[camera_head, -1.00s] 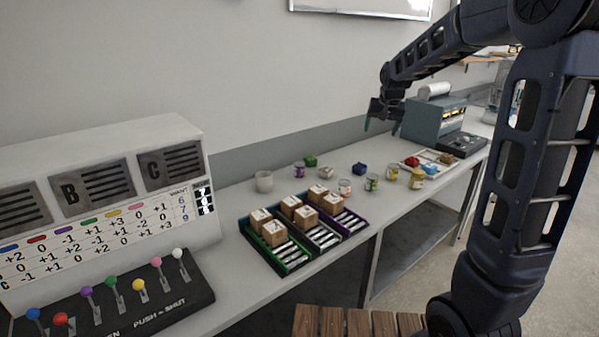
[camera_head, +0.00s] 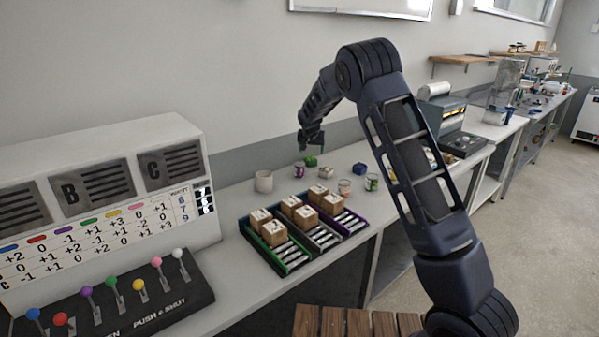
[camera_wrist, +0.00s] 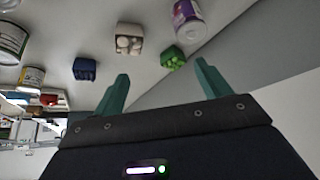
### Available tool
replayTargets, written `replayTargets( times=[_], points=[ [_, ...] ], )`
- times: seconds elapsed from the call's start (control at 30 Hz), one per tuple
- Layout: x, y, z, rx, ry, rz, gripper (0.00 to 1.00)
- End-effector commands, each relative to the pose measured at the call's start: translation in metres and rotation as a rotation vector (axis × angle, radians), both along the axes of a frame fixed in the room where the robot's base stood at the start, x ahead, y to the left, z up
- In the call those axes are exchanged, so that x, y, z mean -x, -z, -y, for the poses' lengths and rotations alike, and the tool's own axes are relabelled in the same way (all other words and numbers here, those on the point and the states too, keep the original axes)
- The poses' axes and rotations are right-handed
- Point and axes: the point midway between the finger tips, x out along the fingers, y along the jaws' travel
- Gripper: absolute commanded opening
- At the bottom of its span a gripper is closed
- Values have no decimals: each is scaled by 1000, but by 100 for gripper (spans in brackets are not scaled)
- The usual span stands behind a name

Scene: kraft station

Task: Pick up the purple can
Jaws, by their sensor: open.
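The purple can (camera_head: 299,170) stands upright on the bench near the wall, between a white cup and a green block. In the wrist view a can with a purple and white label (camera_wrist: 187,22) shows at the top, cut off by the frame edge. My gripper (camera_head: 311,147) is above and slightly to the right of the can in the head view, clear of it. In the wrist view its two teal fingers (camera_wrist: 160,90) are spread apart with nothing between them.
A green box of bits (camera_head: 310,161) sits right beside the can, and a white cup (camera_head: 264,182) stands to its left. A white box (camera_head: 325,172), a blue box (camera_head: 360,169) and other cans are to the right. Trays with several cardboard boxes (camera_head: 303,216) lie in front.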

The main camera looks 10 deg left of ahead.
Motion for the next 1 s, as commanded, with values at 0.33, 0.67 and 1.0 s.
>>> replayTargets(
  times=[0.33,0.67,1.0],
  points=[
    [-15,45,-56,18,-29,33,76],
    [-33,75,-56,19,-28,33,76],
    [-47,98,-58,17,-28,33,76]
  ],
)
